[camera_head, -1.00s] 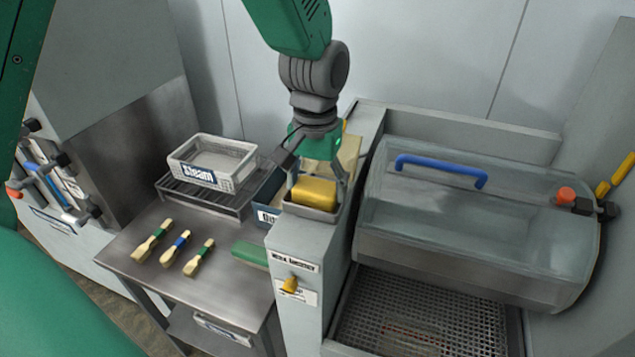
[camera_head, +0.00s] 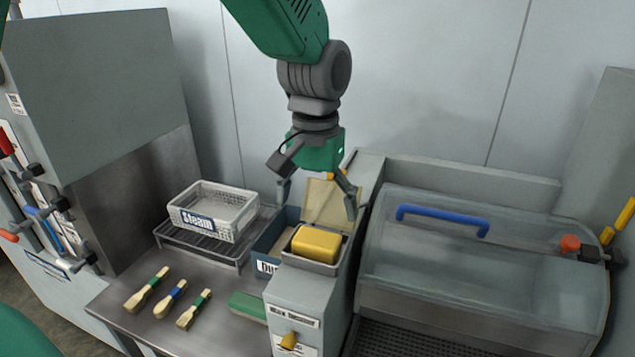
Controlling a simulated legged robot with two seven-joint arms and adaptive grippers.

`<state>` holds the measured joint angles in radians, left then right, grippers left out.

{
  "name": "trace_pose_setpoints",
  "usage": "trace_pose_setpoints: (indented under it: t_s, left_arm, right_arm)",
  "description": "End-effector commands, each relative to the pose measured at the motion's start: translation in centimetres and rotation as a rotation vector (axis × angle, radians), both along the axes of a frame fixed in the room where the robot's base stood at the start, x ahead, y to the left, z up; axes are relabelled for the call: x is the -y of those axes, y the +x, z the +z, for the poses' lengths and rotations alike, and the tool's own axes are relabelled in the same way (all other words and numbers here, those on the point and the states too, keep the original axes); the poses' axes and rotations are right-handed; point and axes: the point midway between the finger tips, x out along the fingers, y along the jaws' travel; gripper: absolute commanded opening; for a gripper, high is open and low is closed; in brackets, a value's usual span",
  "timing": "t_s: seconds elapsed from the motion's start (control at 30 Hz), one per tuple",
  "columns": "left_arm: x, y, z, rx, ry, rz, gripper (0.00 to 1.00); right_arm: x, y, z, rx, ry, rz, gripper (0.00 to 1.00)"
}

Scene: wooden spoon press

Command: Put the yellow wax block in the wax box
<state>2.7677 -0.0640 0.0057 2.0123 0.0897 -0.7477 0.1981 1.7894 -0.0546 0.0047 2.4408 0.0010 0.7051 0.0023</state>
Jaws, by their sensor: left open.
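The yellow wax block (camera_head: 316,243) sits in a small grey metal box (camera_head: 307,264) on top of the grey cabinet, its top standing above the rim. A pale raised lid (camera_head: 330,203) stands behind it. A label on the cabinet front below seems to begin with "Wax". My left gripper (camera_head: 318,204) hangs above and slightly behind the block. Its fingers are spread apart and empty, clear of the block. My right gripper is not in view.
A blue bin (camera_head: 270,250) stands left of the cabinet, beside a white "Steam" basket (camera_head: 213,212) on a rack. A clear-covered machine with a blue handle (camera_head: 441,213) stands right.

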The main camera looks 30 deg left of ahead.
Motion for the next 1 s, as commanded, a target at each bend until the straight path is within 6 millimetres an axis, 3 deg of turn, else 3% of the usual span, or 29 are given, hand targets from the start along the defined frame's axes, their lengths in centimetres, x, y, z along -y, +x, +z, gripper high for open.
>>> trace_pose_setpoints:
  t_s: [0.1, 0.3, 1.0]
  left_arm:
    - [0.0, 0.1, 2.4, 0.004, 0.0, 0.0, 0.88]
    - [0.0, 0.1, 4.7, 0.0, 0.0, 0.0, 0.88]
    - [0.0, 0.0, 5.2, -0.002, 0.0, 0.0, 0.88]
  right_arm:
    - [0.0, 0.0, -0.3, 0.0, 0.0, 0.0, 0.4]
    - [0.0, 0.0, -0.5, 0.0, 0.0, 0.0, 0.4]
    - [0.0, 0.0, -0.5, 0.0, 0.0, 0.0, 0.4]
